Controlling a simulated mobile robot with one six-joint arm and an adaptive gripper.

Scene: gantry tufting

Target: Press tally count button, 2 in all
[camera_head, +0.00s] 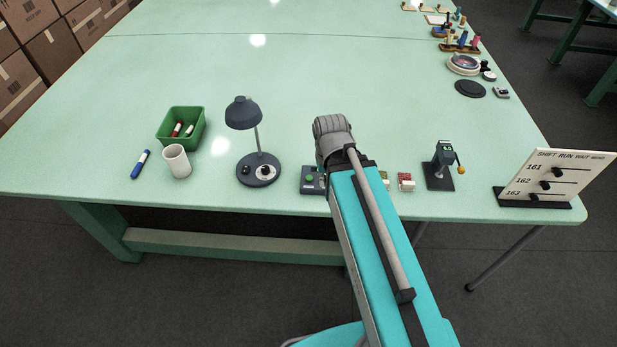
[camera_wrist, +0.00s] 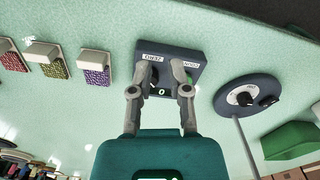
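The tally counter is a small dark box (camera_head: 309,187) near the front edge of the table, partly hidden by my arm in the head view. A green button shows on its left there. In the wrist view the box (camera_wrist: 170,61) lies ahead of my gripper (camera_wrist: 160,92), with two white labels too small to read surely. A green digit that looks like 0 shows between the fingers. A bit of green button (camera_wrist: 193,78) shows beside the right finger, which partly hides it. My gripper's fingers are apart with nothing between them; I cannot tell whether they touch the box.
A desk lamp (camera_head: 257,169) stands left of the box, with a white cup (camera_head: 176,161) and green bin (camera_head: 198,137) further left. Small swatch blocks (camera_head: 406,183), a small device with an orange knob (camera_head: 441,166) and a slider board (camera_head: 545,180) stand to the right. The table's middle is clear.

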